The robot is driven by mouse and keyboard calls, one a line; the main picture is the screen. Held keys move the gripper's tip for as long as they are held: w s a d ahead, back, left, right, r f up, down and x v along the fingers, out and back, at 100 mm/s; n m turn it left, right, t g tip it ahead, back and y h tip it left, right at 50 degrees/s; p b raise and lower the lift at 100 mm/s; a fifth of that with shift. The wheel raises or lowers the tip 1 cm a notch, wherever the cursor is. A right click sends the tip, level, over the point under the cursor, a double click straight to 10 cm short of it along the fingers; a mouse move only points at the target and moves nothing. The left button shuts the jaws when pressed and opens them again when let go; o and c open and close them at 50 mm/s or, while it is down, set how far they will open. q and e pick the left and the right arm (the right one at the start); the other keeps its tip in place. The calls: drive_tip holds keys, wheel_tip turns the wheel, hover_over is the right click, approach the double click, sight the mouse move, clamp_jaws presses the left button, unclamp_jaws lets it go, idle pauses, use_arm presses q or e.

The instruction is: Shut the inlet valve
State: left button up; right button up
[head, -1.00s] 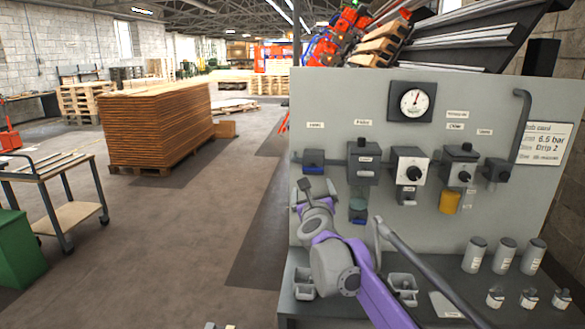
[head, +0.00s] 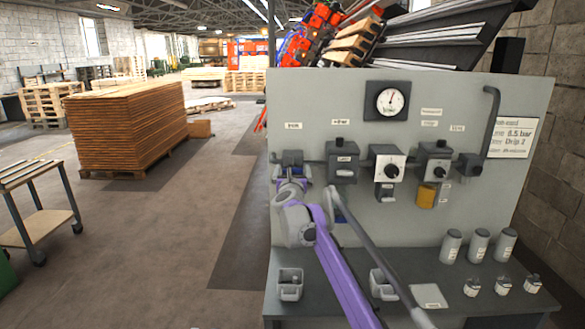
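The leftmost fitting on the upright grey panel (head: 527,105) is a small blue-grey valve (head: 292,158) on the pipe line, under a small label too blurred to read. I take it for the inlet valve. My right arm, purple and grey, comes up from the bottom of the head view. Its gripper (head: 290,181) is right at the valve's lower front and covers part of it. I cannot tell whether the fingers touch the valve or how far apart they are. The handle's position is unclear. My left gripper is out of view.
Right of the valve are a dark box unit (head: 342,161), a white-faced knob (head: 389,168) and another knob unit (head: 433,165) with a yellow bowl (head: 426,195) below. A gauge (head: 390,100) sits above. Grey canisters (head: 478,243) and small bottles stand on the bench.

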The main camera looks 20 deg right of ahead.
drive_tip(key=shift+w+d, duration=0.1)
drive_tip(key=shift+w, duration=0.4)
drive_tip(key=c, duration=1.2)
drive_tip(key=shift+o, duration=0.2)
